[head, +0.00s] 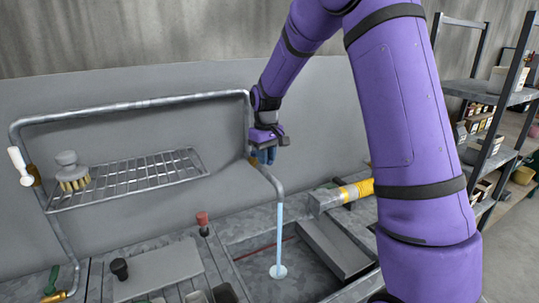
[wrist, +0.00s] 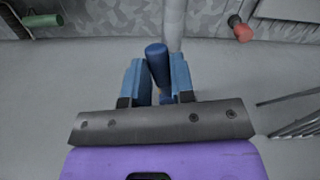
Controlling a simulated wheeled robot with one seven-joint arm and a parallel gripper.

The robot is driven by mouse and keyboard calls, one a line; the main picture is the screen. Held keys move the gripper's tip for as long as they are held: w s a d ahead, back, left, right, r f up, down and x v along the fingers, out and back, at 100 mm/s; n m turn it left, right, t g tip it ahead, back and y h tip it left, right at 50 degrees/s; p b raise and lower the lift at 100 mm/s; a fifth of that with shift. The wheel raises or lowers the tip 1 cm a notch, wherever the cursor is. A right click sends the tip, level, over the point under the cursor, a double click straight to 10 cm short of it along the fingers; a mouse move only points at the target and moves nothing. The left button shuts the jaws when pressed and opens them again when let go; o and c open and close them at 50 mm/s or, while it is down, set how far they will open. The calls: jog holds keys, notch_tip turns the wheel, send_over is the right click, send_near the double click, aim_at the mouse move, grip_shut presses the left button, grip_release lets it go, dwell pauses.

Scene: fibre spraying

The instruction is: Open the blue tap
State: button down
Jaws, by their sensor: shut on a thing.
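The blue tap handle (wrist: 156,62) is a dark blue knob between the two light blue fingers of my gripper (wrist: 159,80) in the wrist view. My gripper is shut on it, and the knob looks tilted between the fingers. In the head view my gripper (head: 264,154) is at the right-hand vertical part of the grey pipe (head: 262,177), and the handle cannot be clearly told from the blue fingers. A light blue stream of water (head: 279,235) falls from the pipe's lower end into the basin.
A wire rack (head: 135,180) holding a brush (head: 70,172) is left of my gripper. A white handle (head: 20,166) is on the pipe's far left. A red knob (head: 202,219) and a black knob (head: 119,268) stand on the bench. A shelf unit (head: 490,95) is at right.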

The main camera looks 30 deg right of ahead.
jog(key=shift+a+m, duration=0.6)
jog(key=shift+m, duration=0.5)
jog(key=c, duration=1)
grip_release()
jog(key=shift+a, duration=0.1)
jog(key=shift+o, duration=0.2)
jog(key=shift+r, duration=0.1)
notch_tip(320, 180, up, 11)
jog(key=shift+f, duration=0.2)
